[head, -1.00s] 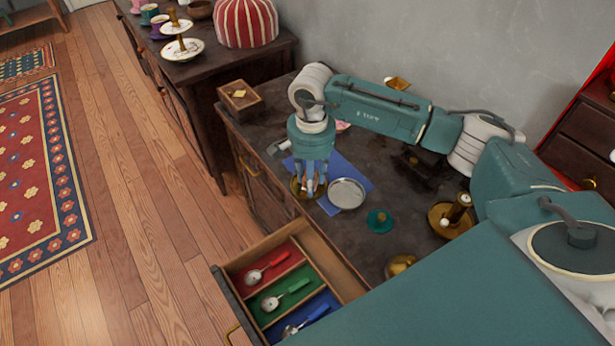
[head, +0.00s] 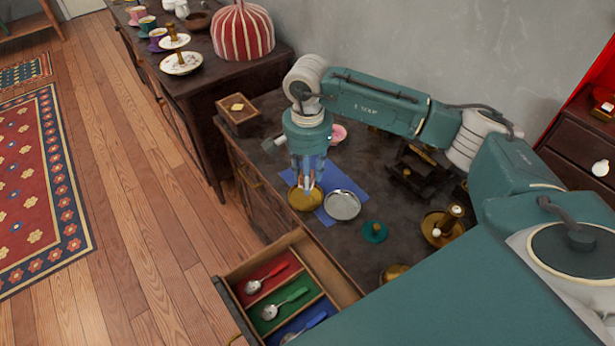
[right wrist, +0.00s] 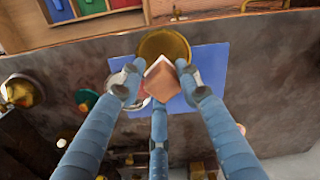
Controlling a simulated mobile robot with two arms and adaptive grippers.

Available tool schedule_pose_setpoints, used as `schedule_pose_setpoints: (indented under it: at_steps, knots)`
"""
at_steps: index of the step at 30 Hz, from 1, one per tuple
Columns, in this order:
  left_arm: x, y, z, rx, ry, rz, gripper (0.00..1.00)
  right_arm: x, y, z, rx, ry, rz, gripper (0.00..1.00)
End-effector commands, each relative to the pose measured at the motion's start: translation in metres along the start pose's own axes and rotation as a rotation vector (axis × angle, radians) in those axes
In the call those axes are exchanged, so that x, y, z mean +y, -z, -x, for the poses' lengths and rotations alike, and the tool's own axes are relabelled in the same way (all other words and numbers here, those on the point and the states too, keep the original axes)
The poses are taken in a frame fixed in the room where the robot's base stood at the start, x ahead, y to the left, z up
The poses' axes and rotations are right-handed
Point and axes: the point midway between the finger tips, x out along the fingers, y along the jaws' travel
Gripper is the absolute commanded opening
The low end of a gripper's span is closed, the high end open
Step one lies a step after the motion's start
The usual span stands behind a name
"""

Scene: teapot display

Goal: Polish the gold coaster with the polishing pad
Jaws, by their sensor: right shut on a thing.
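The gold coaster (head: 303,201) lies on a blue mat (head: 349,180) near the front edge of the dark cabinet top. In the right wrist view the coaster (right wrist: 165,42) is round, plain gold and flat. My right gripper (head: 309,186) points down at it. It is shut on the polishing pad (right wrist: 162,80), a tan-pink square block between its three blue fingers. The pad overlaps the coaster's near edge in the right wrist view; I cannot tell whether they touch. The pad is hard to make out in the head view. My left gripper is not in view.
A silver coaster (head: 342,205) lies just right of the gold one. A teal round object (head: 375,231) and a brass candle holder (head: 442,228) stand farther right. An open drawer (head: 340,277) with spoons juts out in front. A wooden box (head: 239,113) stands at the left corner.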

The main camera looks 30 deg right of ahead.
Motion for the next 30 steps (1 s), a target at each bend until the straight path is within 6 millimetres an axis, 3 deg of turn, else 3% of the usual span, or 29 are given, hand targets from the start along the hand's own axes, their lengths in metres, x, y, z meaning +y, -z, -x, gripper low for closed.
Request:
schedule_pose_setpoints:
  at_steps: [7, 17, 30]
  knots:
    - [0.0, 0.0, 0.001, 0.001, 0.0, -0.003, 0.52, 0.0, 0.0, 0.003, 0.0, 0.0, 0.0, 0.13]
    - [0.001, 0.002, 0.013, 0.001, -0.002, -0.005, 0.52, 0.0, 0.0, 0.029, 0.001, 0.0, 0.0, 0.13]
    - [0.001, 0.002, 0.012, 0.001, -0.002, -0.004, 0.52, 0.0, 0.0, 0.029, 0.0, 0.0, 0.0, 0.13]
